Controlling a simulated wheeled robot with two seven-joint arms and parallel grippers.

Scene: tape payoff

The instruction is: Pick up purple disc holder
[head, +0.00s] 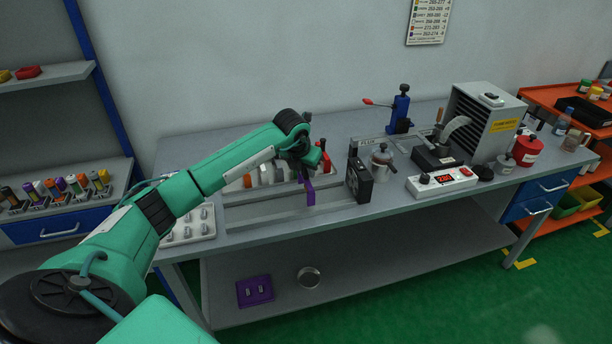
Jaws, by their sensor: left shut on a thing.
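My left gripper (305,168) is above the workbench, reached in from the left, and is shut on a purple disc holder (309,192). The holder shows as a narrow upright purple strip below the fingers; its upper part is hidden by the gripper. I cannot tell whether its lower end touches the bench. A flat purple block (255,291) with two small silver marks lies on the lower shelf. My right gripper is not in view.
A black fan-like box (359,181) stands just right of the held piece, with a silver pot (382,163) and a white control box (441,181) beyond. A white tray (188,228) lies at the bench's left. The bench front strip (290,221) is clear.

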